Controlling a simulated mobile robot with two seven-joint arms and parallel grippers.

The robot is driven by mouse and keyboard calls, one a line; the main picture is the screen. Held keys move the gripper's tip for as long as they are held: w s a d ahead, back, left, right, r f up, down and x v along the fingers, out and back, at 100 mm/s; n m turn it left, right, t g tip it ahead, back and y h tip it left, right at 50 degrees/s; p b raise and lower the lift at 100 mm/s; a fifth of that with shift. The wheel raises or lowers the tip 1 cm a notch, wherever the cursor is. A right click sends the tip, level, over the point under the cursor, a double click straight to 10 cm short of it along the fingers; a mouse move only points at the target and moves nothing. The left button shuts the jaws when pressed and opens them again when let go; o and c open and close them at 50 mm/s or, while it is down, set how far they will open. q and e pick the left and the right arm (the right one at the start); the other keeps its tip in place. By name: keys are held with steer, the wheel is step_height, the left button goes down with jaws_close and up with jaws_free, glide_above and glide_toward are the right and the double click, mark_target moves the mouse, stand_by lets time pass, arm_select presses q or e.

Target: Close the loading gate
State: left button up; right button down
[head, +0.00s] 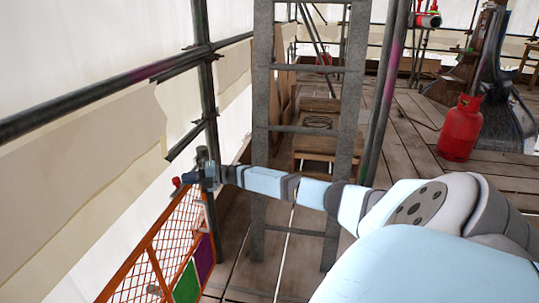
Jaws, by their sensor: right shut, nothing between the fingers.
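The loading gate (150,262) is an orange mesh panel at the lower left, with a green and a purple panel near its right end. Its near part runs out of the bottom of the picture. My right arm reaches across from the right. My right gripper (190,179) is shut and empty at the gate's upper far corner, beside a dark scaffold post. I cannot tell whether it touches the gate. A small red and blue part shows at the gripper's left. My left gripper is out of view.
A grey ladder (259,128) stands upright just beyond my right arm. Scaffold poles (205,75) and pale sheeting line the left. A red gas cylinder (460,128) stands on the planks at the right. A wooden pallet or crate (317,142) lies behind the ladder.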

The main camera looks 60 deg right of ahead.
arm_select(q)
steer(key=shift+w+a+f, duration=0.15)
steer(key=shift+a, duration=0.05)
arm_select(e)
steer(key=shift+w+r, duration=0.25)
steer(key=shift+w, duration=0.4)
steer(key=shift+a+r, duration=0.1)
steer(key=shift+r, duration=0.05)
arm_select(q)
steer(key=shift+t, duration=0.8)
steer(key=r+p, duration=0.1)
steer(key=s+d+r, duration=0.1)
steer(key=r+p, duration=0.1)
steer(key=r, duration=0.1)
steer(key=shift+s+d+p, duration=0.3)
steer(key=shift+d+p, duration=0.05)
arm_select(e)
steer(key=w+d+v, duration=0.1)
steer(key=v, duration=1.4)
steer(key=shift+f, duration=0.4)
steer(key=shift+d, duration=0.15)
